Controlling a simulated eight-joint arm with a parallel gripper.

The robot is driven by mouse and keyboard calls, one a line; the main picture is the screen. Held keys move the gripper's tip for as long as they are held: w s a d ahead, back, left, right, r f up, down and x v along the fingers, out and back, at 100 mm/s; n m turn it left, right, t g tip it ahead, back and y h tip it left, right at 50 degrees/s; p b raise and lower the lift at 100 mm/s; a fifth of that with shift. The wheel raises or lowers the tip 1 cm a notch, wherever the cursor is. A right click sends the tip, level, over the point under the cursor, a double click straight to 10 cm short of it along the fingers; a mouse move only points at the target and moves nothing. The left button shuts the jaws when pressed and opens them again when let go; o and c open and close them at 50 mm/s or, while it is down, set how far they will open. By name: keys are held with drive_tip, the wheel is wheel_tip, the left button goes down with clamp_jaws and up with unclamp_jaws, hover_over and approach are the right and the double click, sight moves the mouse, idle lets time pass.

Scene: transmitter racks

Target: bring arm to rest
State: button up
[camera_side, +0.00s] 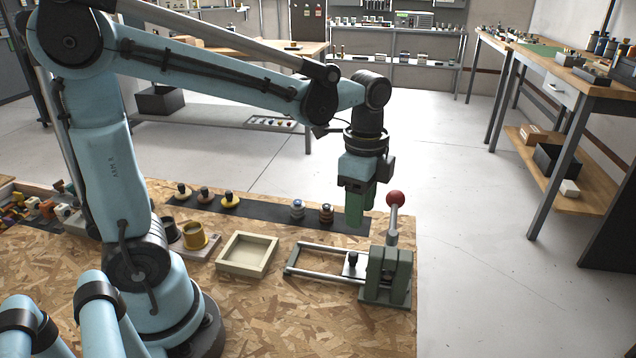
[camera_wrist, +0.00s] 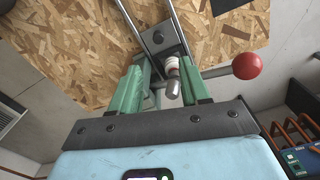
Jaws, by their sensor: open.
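My gripper (camera_side: 355,222) has green fingers pointing down, above the board near the green lever fixture (camera_side: 386,276). In the side view it hangs just left of the fixture's upright lever with a red ball knob (camera_side: 396,198). In the wrist view, the gripper (camera_wrist: 163,78) shows two green fingers standing apart. A grey and white rounded part (camera_wrist: 173,78) shows in the gap between them; I cannot tell its depth or whether it touches a finger. The red knob (camera_wrist: 247,66) is right of the fingers.
A cream square tray (camera_side: 247,254) sits left of the fixture's rails (camera_side: 325,260). A brass cup (camera_side: 194,235) stands near my base. The board's front middle is bare.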

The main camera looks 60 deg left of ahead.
drive_tip(key=shift+r, duration=0.6)
drive_tip(key=s+n+t, duration=0.1)
drive_tip(key=n+t, duration=0.1)
drive_tip(key=n, duration=0.2)
drive_tip(key=s+a+n+t, duration=0.1)
drive_tip(key=s+n+t, duration=0.1)
drive_tip(key=n, duration=0.2)
drive_tip(key=s+n+t, duration=0.2)
drive_tip(key=n+t, duration=0.1)
drive_tip(key=n, duration=0.1)
drive_tip(key=shift+s+a+f, duration=0.15)
drive_tip(key=shift+a+f, duration=0.15)
drive_tip(key=shift+a, duration=0.05)
drive_tip(key=shift+o, duration=0.3)
